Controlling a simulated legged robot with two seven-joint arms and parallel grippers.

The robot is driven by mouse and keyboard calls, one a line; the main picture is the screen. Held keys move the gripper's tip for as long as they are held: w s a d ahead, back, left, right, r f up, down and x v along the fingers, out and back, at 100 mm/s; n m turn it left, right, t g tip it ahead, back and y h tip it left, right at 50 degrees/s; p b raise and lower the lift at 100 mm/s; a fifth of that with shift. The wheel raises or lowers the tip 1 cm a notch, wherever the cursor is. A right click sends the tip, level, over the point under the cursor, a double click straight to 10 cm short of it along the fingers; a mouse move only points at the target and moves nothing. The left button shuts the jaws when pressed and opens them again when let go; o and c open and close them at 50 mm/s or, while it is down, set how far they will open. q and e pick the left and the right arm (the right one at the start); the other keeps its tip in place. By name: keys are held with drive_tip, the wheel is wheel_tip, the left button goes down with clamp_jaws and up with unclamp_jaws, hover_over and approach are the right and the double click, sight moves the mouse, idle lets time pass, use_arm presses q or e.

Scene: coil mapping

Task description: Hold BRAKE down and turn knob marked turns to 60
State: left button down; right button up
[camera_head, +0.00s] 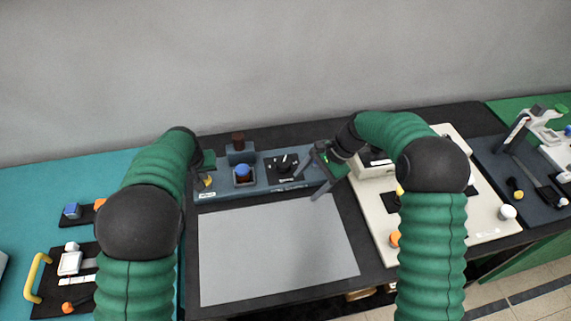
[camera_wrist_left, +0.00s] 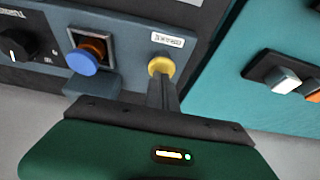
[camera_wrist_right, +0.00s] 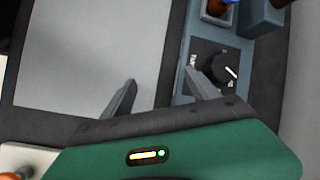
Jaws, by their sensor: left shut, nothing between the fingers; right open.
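The yellow button (camera_wrist_left: 160,66) sits on the blue-grey panel (camera_head: 262,186), beside a small white label whose text I cannot read. My left gripper (camera_wrist_left: 162,82) is shut and empty, its fingertips at the yellow button; I cannot tell whether they press it. The button also shows in the head view (camera_head: 208,182). The black knob (camera_head: 284,163) with a white pointer line is on a black dial plate, right of a blue button (camera_head: 242,170). My right gripper (camera_head: 308,185) is open beside the knob; one finger is near the dial plate in the right wrist view and the knob (camera_wrist_right: 219,70) is outside the jaws.
A grey mat (camera_head: 275,250) lies clear in front of the panel. A cream board (camera_head: 470,225) with buttons and a white box is at right. A teal board (camera_head: 100,180) with a yellow handle (camera_head: 36,277) is at left.

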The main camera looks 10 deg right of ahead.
sight(284, 161)
use_arm(q)
drive_tip(key=shift+s, duration=0.1)
use_arm(e)
drive_tip(key=w+m+y, duration=0.1)
drive_tip(key=w, duration=0.1)
drive_tip(key=w+d+m+y, duration=0.1)
drive_tip(key=w, duration=0.1)
drive_tip(key=w+m+y, duration=0.1)
drive_tip(key=m, duration=0.1)
drive_tip(key=shift+w+d+t, duration=0.3)
drive_tip(key=shift+w+t, duration=0.1)
use_arm(q)
drive_tip(key=shift+d, duration=0.1)
use_arm(e)
drive_tip(key=w+d+m+y, duration=0.1)
drive_tip(key=w+d+r+m+t+y, duration=0.1)
drive_tip(key=w+d+m+y, duration=0.1)
drive_tip(key=y, duration=0.1)
drive_tip(key=shift+d+r, duration=0.2)
drive_tip(key=shift+r, duration=0.05)
drive_tip(key=shift+d+r+m+t, duration=0.15)
drive_tip(key=shift+d+m+t, duration=0.05)
drive_tip(key=shift+m+t, duration=0.1)
drive_tip(key=x, duration=1.2)
drive_tip(key=shift+r, duration=0.25)
drive_tip(key=c, duration=1.4)
drive_tip(key=shift+o, duration=0.2)
drive_tip(key=shift+r, duration=0.1)
